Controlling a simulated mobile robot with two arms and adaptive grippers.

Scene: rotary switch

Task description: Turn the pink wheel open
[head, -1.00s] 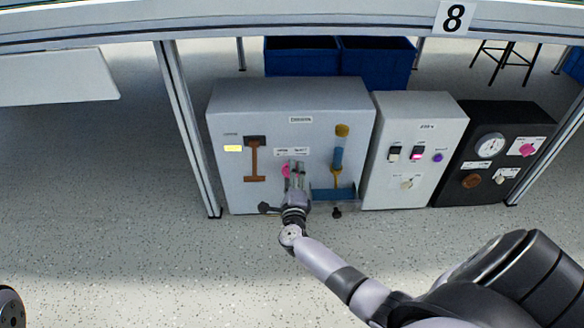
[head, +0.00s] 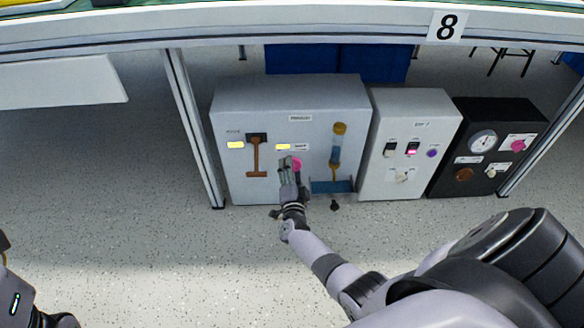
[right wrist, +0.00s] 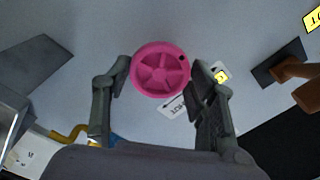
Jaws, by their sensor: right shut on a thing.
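The pink wheel (head: 297,164) is on the front of the large grey cabinet (head: 238,105), low in the middle. In the right wrist view the wheel (right wrist: 161,70) shows round and spoked, with a small dark dot near its rim. My right gripper (head: 290,162) is at the wheel and hides part of it in the head view. In the right wrist view its two fingers (right wrist: 160,78) are on opposite sides of the rim, shut on the wheel. My left gripper is not in view; only part of my left arm shows at the lower left.
A yellow light (head: 283,147) is above the wheel, and another (head: 236,145) is farther left. A brown T-handle (head: 256,158) is left of the wheel, and a blue and yellow column (head: 338,148) is right of it. A switch box (head: 407,130) and black gauge box (head: 483,150) stand to the right.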

